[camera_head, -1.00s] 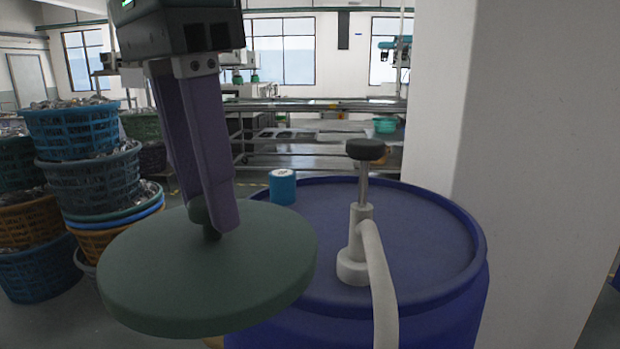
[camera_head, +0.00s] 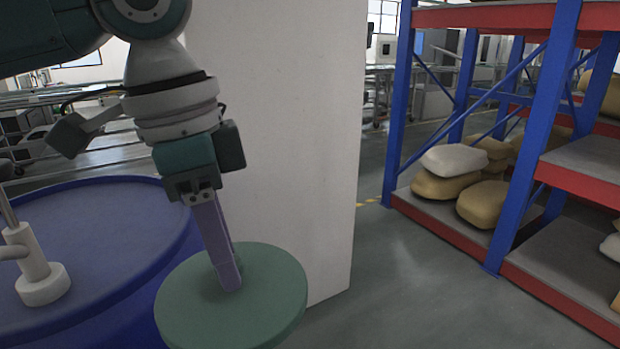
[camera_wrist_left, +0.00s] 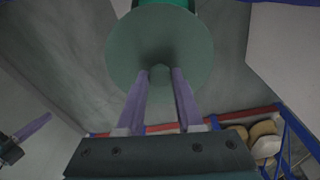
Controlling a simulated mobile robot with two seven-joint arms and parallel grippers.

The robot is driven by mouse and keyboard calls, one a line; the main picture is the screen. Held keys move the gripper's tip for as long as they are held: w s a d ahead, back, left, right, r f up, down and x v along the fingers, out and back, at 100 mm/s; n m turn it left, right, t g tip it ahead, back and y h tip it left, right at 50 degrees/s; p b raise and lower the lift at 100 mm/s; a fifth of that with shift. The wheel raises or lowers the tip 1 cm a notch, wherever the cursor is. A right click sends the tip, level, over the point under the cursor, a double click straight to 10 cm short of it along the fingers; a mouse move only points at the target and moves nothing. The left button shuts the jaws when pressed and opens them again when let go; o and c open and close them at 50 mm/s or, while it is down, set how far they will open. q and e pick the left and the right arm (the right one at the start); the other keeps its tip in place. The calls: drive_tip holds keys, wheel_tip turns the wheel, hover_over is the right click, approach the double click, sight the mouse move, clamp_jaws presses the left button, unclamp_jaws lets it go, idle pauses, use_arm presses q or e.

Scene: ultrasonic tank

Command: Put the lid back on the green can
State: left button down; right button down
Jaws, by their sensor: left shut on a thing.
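A round, flat, dark green lid (camera_head: 190,312) hangs level in the lower middle of the head view. My left gripper (camera_head: 231,282) points down and is shut on the knob at the lid's centre. The lid also shows in the left wrist view (camera_wrist_left: 135,55), with the purple fingers on its knob (camera_wrist_left: 162,72). A brighter green thing (camera_wrist_left: 165,3) shows past the lid at the top edge of the wrist view; it may be the green can, but only a sliver shows. Part of my right gripper (camera_wrist_left: 32,127) shows at the left of the wrist view; its opening is unclear.
A blue drum (camera_head: 95,215) with a pump (camera_head: 38,270) stands at the left, close to the lid. A white pillar (camera_head: 275,140) rises behind the lid. A blue and red rack (camera_head: 545,130) with sacks (camera_head: 450,175) stands at the right. The floor between pillar and rack is clear.

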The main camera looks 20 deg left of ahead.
sight(197, 316)
use_arm(q)
drive_tip(key=s+a+f+m+b, duration=0.1)
drive_tip(key=a+f+m+b, duration=0.1)
drive_tip(key=f, duration=0.5)
drive_tip(key=a+f+m+b, duration=0.1)
drive_tip(key=f+m+b, duration=0.2)
drive_tip(key=f, duration=0.5)
drive_tip(key=shift+s+a+f+m+g, duration=0.2)
drive_tip(key=shift+s+a+m+g, duration=0.15)
drive_tip(key=shift+m, duration=0.55)
drive_tip(key=shift+p, duration=0.35)
idle(0.4)
drive_tip(key=shift+f, duration=0.15)
idle(0.8)
drive_tip(key=shift+p, duration=0.35)
idle(0.6)
unclamp_jaws()
idle(0.5)
